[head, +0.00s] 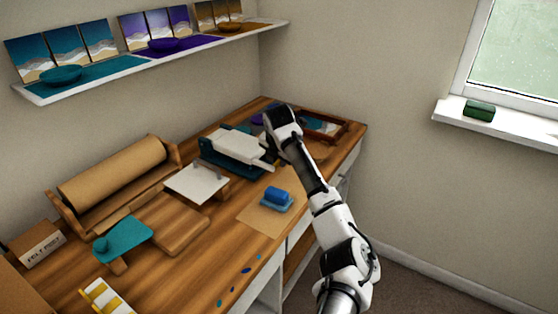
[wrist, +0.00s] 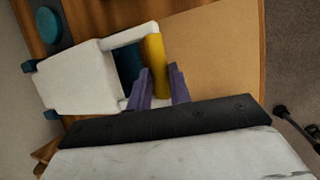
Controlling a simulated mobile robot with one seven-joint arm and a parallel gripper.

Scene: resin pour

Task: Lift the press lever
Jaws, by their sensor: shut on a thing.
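The press stands toward the back of the bench, with a teal base (head: 212,158) and a white upper plate (head: 238,145). In the wrist view its white plate (wrist: 80,75) ends in two arms that carry a yellow grip bar (wrist: 155,48), the lever's handle. My gripper (wrist: 160,76) has its purple fingers shut on the lower part of this yellow bar. In the head view my arm comes in from the right, and its wrist hides most of the handle and the fingers. The plate looks roughly level, but its exact tilt is hard to tell.
A wooden frame (head: 345,130) is at the back right. A shelf (head: 110,75) hangs above.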

